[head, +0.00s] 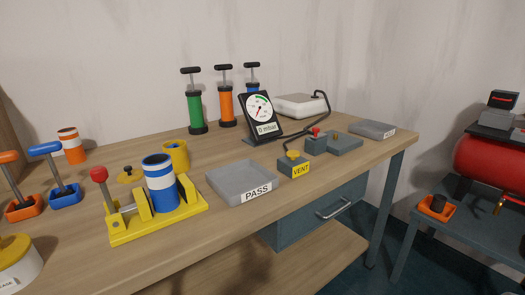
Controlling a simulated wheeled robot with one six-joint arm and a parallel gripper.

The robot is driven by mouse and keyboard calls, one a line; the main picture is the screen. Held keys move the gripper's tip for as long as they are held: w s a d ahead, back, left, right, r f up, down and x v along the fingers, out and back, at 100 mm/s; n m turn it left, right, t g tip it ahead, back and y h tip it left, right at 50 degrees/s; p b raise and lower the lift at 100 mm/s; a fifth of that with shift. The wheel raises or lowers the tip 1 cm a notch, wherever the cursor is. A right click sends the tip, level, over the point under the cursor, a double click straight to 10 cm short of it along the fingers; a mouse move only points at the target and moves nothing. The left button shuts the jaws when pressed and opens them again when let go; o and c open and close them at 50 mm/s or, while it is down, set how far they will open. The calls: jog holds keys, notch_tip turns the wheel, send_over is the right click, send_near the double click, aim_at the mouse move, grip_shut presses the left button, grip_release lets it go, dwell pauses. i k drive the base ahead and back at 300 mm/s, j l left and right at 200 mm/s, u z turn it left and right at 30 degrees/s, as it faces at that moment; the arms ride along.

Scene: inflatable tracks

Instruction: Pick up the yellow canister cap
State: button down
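A flat round yellow cap (130,177) with a small dark knob lies on the wooden workbench, left of centre, just behind a yellow clamp fixture (180,218). The fixture partly blocks the space in front of it. A blue-and-white canister (161,188) stands upright in the fixture, right of the cap. A hollow yellow cylinder (178,160) stands behind the canister. My gripper is not in view.
The clamp's red-knobbed lever (99,174) rises left of the cap. A grey PASS tray (236,177), yellow-buttoned VENT box (293,166) and gauge (260,112) stand to the right. Several pumps (195,110) line the back. A yellow-lidded pot (14,262) is front left.

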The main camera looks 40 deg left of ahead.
aim_at(130, 176)
jog(key=u, duration=1.4)
